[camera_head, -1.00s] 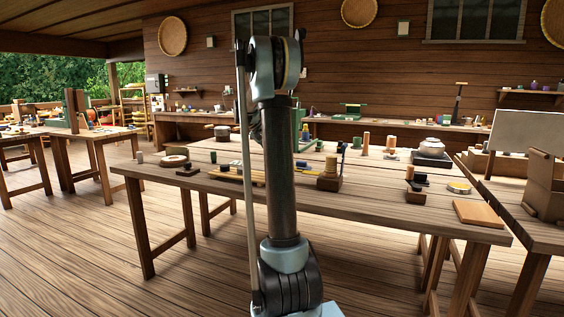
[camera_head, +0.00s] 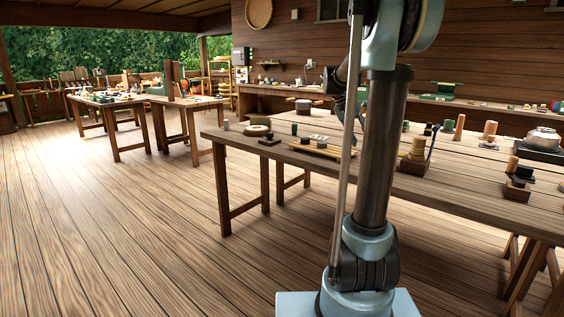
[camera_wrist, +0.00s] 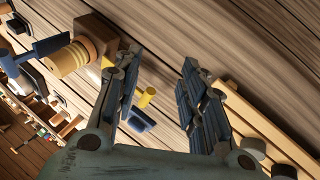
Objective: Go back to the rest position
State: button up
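My gripper (camera_wrist: 158,88) shows in the wrist view with its two dark ridged fingers apart and nothing between them touching both. It hangs over the wooden worktable (camera_wrist: 190,35). Beyond the gap lie a small yellow cylinder (camera_wrist: 146,97) and a dark blue piece (camera_wrist: 139,121). In the head view my arm stands upright in front of the long worktable (camera_head: 290,152); the gripper is mostly hidden behind the arm there.
A block with stacked wooden rings (camera_wrist: 70,60) stands left of the fingers, and a light wooden rail (camera_wrist: 270,130) lies to their right. A pan on a dark base (camera_head: 541,139) stands at the table's right. The plank floor (camera_head: 120,220) at left is open.

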jog(key=s+a+f+n+y, duration=0.1)
jog(key=s+a+f, duration=0.3)
jog(key=s, duration=0.7)
jog(key=s+a+f+n+t+y, duration=0.1)
jog(key=s+a+f+n+y, duration=0.1)
jog(key=s+f, duration=0.7)
jog(key=s+a+f+n+y, duration=0.2)
jog(key=s+a+f, duration=0.5)
jog(key=s, duration=0.6)
jog(key=shift+s+f+t+y, duration=0.25)
jog(key=shift+s+t+y, duration=0.1)
jog(key=shift+t+y, duration=0.05)
jog(key=shift+c, duration=0.6)
jog(key=shift+d, duration=0.2)
